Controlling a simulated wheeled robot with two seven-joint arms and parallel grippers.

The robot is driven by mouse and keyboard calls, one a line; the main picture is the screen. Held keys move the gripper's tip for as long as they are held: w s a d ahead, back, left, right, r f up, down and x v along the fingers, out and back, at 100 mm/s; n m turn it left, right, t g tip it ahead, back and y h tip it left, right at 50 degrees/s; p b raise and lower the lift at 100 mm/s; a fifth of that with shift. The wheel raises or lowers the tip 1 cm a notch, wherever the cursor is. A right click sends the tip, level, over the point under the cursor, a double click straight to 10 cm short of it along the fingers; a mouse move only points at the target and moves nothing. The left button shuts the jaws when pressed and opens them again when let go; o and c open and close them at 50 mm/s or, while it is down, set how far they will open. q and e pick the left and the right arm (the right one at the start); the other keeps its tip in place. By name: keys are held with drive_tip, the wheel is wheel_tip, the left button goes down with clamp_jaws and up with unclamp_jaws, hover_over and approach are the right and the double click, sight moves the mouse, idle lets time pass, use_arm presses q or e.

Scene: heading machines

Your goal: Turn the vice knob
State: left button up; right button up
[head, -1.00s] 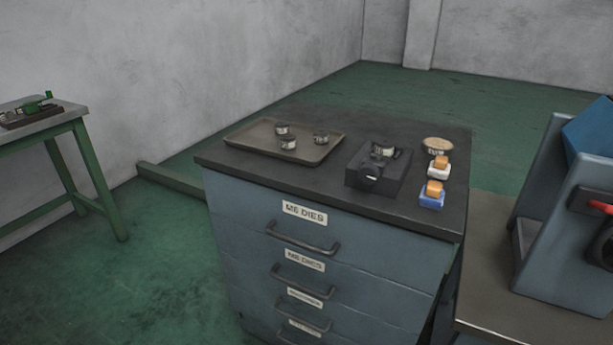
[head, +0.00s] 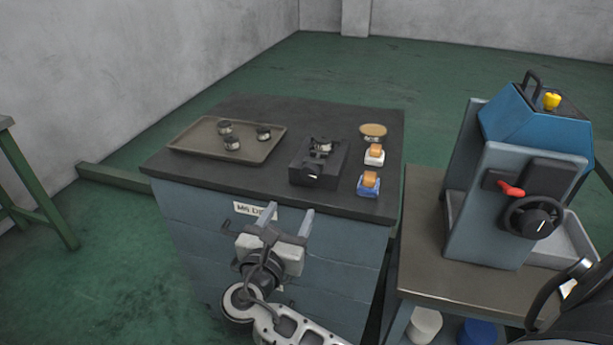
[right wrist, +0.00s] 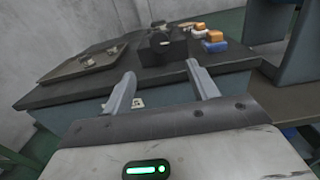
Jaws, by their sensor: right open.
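The vice (head: 311,172) is a dark block on the black top of the blue drawer cabinet, with a die held at its top. Its knob (head: 309,180) is a small dark piece on the near face. In the right wrist view the vice (right wrist: 168,52) stands beyond my fingers, slightly above their tips. My right gripper (head: 289,213) is open and empty in front of the cabinet, near its front edge, short of the vice and apart from the knob. It also shows in the right wrist view (right wrist: 160,72). My left gripper is not in view.
A brown tray (head: 187,149) with three dies lies left of the vice. A round tin (head: 373,130) and two orange-topped blocks, one white-based (head: 374,159) and one blue-based (head: 367,190), stand to its right. A blue machine (head: 490,205) stands on a table at right.

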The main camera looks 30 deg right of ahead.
sight(309, 176)
drive_tip(key=p+x, duration=0.1)
drive_tip(key=x, duration=1.1)
drive_tip(key=shift+w, duration=0.15)
drive_tip(key=c, duration=1)
